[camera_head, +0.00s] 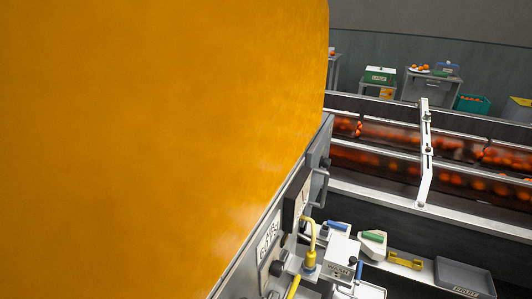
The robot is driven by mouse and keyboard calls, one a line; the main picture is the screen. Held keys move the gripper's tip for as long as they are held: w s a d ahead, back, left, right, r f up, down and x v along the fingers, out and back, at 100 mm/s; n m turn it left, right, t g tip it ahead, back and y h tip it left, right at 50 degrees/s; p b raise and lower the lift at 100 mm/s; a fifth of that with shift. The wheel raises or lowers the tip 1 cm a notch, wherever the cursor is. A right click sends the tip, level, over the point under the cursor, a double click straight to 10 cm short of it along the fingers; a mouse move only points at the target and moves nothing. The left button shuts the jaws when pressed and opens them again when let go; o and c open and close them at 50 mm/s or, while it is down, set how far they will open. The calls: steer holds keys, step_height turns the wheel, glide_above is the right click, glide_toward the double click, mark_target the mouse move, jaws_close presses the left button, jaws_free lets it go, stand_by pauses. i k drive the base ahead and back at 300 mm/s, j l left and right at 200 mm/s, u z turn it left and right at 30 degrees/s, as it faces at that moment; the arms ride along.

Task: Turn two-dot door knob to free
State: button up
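A grey panel (240,270) runs slantwise along the edge of a large orange surface. It carries a white label with dark marks (268,243), too small to read, and a dark round knob (277,268) below it. I cannot tell whether this is the two-dot knob or how it is turned. A dark handle (320,180) stands out at the panel's far end. My gripper is not in view. The orange surface is very close and hides the whole left side; I cannot tell what it belongs to.
A yellow fitting with a hose (310,258) stands beside the panel, near a grey labelled box (339,254). A ledge holds a yellow bracket (405,261) and a dark tray (464,277). Behind it, a conveyor carries oranges (450,179), with a white upright bracket (426,150) in front.

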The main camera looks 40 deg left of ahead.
mark_target(325, 163)
steer(key=i+l+u, duration=0.2)
steer(key=l+u, duration=0.25)
steer(key=i+l+u, duration=0.1)
steer(key=l+u, duration=0.35)
steer(key=l, duration=0.2)
steer(key=l+u, duration=0.45)
steer(key=l, duration=0.45)
steer(key=u, duration=0.05)
